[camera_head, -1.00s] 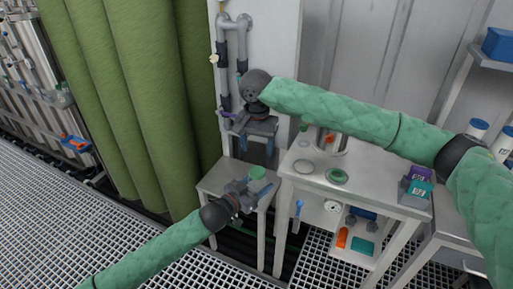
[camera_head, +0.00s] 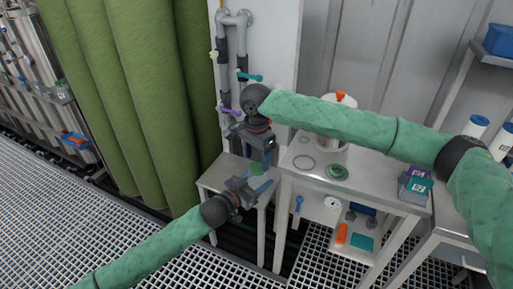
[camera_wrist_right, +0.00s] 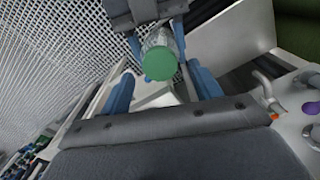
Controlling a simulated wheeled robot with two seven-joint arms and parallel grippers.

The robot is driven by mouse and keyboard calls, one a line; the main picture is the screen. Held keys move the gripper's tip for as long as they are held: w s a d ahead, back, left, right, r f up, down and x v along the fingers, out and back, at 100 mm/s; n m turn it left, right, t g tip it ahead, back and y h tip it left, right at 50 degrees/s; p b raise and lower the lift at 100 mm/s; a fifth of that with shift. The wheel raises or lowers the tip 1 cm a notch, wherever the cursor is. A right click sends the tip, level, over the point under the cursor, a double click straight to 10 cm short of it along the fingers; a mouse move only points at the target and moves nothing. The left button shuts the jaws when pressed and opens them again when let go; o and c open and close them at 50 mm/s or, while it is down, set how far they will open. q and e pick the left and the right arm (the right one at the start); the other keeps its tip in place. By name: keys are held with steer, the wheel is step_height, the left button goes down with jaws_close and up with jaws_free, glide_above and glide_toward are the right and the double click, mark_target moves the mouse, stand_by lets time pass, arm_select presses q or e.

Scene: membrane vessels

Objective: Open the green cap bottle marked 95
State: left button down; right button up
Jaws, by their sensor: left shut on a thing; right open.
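The green cap (camera_head: 257,168) tops a clear bottle that my left gripper (camera_head: 253,188) holds above the small side table. In the right wrist view the green cap (camera_wrist_right: 160,63) faces the camera, with a strip of the clear bottle body (camera_wrist_right: 159,37) behind it. My left gripper (camera_wrist_right: 150,12) is shut around the body there. My right gripper (camera_wrist_right: 162,88) is open, its blue fingers spread to either side of the space in front of the cap. In the head view my right gripper (camera_head: 262,152) is just above the cap. No number is legible on the bottle.
A taller metal table (camera_head: 305,178) stands to the right, bearing a green ring (camera_head: 337,172) and purple and teal boxes (camera_head: 418,181). Pipes with a teal handle (camera_head: 250,77) and a purple handle (camera_head: 231,111) run up the wall behind. Green curtains (camera_head: 130,100) hang at left.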

mark_target(257, 166)
steer(key=shift+f, duration=1.55)
